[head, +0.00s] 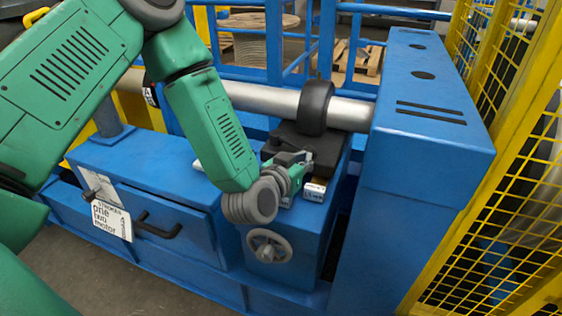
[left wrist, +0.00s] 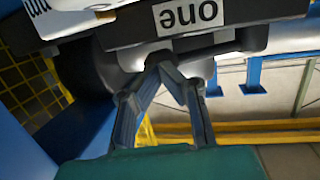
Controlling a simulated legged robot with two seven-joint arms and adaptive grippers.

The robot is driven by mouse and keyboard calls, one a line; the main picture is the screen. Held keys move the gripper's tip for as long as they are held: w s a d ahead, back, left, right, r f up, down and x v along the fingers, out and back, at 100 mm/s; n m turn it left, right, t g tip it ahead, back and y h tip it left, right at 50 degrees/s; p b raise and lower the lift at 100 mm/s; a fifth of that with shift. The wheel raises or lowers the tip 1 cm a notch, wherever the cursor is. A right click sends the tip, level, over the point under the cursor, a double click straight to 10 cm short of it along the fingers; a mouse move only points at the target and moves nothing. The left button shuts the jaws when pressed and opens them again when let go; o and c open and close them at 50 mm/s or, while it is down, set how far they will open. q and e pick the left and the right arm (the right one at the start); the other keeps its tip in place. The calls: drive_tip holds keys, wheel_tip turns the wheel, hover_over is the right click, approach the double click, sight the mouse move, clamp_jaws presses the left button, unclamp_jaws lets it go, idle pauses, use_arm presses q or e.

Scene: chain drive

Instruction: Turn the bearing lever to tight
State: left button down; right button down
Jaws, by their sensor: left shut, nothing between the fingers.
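The bearing is a black ring (head: 315,108) around a silver shaft, above a black block (head: 322,146) on the blue frame. My left gripper (head: 308,158) is at the front of this block, and its fingers are partly lost against it. In the left wrist view the gripper's fingers (left wrist: 172,66) meet at the tips, with nothing between them. They point at a dark bar with a label "one" (left wrist: 188,17), shown upside down, and a grey rounded part (left wrist: 202,66). I cannot clearly tell which part is the lever, nor its setting. My right gripper is not in view.
A grey handwheel (head: 269,246) sits on the blue front below my left gripper. A tall blue housing (head: 420,145) and yellow mesh guard (head: 500,190) stand to the right. A white sign (head: 112,220) and black handle (head: 158,228) are at the left.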

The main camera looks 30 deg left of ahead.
use_arm(q)
drive_tip(key=shift+w+d, duration=0.2)
drive_tip(key=shift+w, duration=0.5)
